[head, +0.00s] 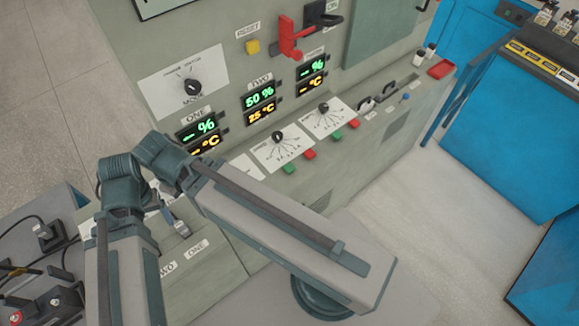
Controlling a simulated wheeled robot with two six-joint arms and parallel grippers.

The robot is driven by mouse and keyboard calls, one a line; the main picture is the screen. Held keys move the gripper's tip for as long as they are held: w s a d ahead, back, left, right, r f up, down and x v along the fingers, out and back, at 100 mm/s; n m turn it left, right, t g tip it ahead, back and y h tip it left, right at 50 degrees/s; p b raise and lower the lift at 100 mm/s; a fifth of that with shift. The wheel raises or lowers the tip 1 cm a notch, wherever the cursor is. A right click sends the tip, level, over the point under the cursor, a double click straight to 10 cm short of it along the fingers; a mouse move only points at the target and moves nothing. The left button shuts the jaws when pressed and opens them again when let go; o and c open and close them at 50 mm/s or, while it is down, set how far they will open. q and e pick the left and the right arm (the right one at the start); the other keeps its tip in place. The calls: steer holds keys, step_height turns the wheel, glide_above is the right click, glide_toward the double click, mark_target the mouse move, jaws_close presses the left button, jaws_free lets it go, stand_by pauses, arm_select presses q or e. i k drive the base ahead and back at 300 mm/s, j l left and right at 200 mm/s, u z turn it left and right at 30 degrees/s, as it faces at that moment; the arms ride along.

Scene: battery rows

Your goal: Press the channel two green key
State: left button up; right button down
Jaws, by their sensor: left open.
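The channel two green key (289,169) sits on the sloped console below the second dial (277,136), beside a red key (309,154). The display marked TWO (260,98) reads 50 % and 25 °C. My left arm crosses the lower left, and its bulky links cover part of the console. My left gripper (176,216) shows small and partly hidden behind the arm, left of the green key and apart from it. It is open, and I see nothing held in it. My right gripper is not in view.
Another green key (337,136) and red key (353,123) lie to the right. A red lever (290,38) and yellow reset button (252,47) are above. The channel one keys are hidden by my arm. A blue cabinet (500,110) stands right, past open floor.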

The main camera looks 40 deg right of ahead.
mark_target(288, 168)
steer(key=k+z, duration=0.2)
steer(key=z, duration=0.2)
steer(key=k+j+z, duration=0.1)
steer(key=z, duration=0.3)
steer(key=k+l+z, duration=0.1)
steer(key=k+z, duration=0.15)
steer(key=z, duration=0.15)
